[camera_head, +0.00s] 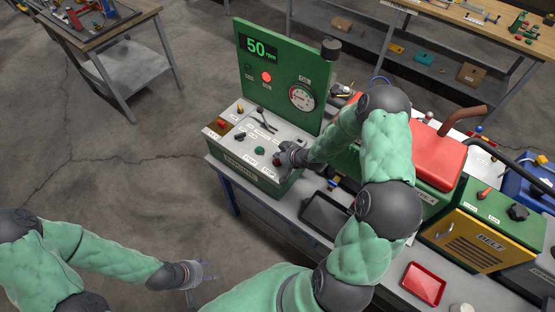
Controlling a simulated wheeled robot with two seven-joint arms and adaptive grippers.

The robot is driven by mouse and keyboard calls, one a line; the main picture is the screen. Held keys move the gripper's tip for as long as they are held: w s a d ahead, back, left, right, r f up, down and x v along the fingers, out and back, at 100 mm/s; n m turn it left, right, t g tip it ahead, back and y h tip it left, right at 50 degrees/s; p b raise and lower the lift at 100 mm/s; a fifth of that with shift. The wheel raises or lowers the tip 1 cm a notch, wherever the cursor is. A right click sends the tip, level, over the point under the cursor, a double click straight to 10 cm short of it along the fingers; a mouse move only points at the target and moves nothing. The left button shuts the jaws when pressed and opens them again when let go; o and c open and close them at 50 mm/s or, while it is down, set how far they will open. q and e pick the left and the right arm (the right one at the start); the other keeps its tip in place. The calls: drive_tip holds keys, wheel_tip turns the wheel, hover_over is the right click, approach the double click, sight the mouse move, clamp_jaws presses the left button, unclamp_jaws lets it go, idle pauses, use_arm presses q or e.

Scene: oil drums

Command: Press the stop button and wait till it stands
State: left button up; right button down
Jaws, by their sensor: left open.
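The red stop button (276,161) is on the sloped grey panel of a green control box (245,172), at its right end above a STOP label. My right gripper (280,158) is right at this button and partly covers it. I cannot tell whether it touches or presses the button, or how its fingers stand. The green upright board (285,85) has a display (258,48) reading 50 rpm, a lit red lamp (266,77) and a round dial (302,97). My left gripper (197,275) is open and empty at the lower left, over the floor, away from the panel.
A green button (259,150) and several other switches sit left of the stop button. A dark tray (325,215), a red tray (423,284) and a yellow-doored belt cabinet (465,240) stand to the right. Open floor (120,180) lies left of the bench.

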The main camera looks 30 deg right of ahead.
sight(278, 162)
drive_tip(key=shift+r, duration=0.1)
drive_tip(key=shift+r+p, duration=1.9)
drive_tip(key=shift+r, duration=0.55)
drive_tip(key=shift+s+a+f, duration=0.15)
drive_tip(key=shift+a+f, duration=0.05)
drive_tip(key=shift+a, duration=0.05)
drive_tip(key=s+a+f+m+g+y, duration=0.1)
drive_tip(key=s+a+f+g, duration=0.1)
drive_tip(key=s+a+f, duration=0.3)
drive_tip(key=s+a+f+g, duration=0.25)
drive_tip(key=s+a, duration=0.25)
drive_tip(key=a, duration=0.3)
drive_tip(key=s+a+f+g+y, duration=0.15)
drive_tip(key=s+a, duration=0.25)
drive_tip(key=s, duration=0.4)
drive_tip(key=s+a+f+g+h, duration=0.1)
drive_tip(key=s+a+f+g, duration=0.2)
drive_tip(key=s, duration=0.4)
drive_tip(key=w+d+b+x, duration=0.1)
drive_tip(key=d+b+x, duration=0.1)
drive_tip(key=b+x, duration=1.4)
drive_tip(key=shift+w+d+f+n+b, duration=0.15)
drive_tip(key=shift+w+f+n+b, duration=0.15)
drive_tip(key=shift+b, duration=0.9)
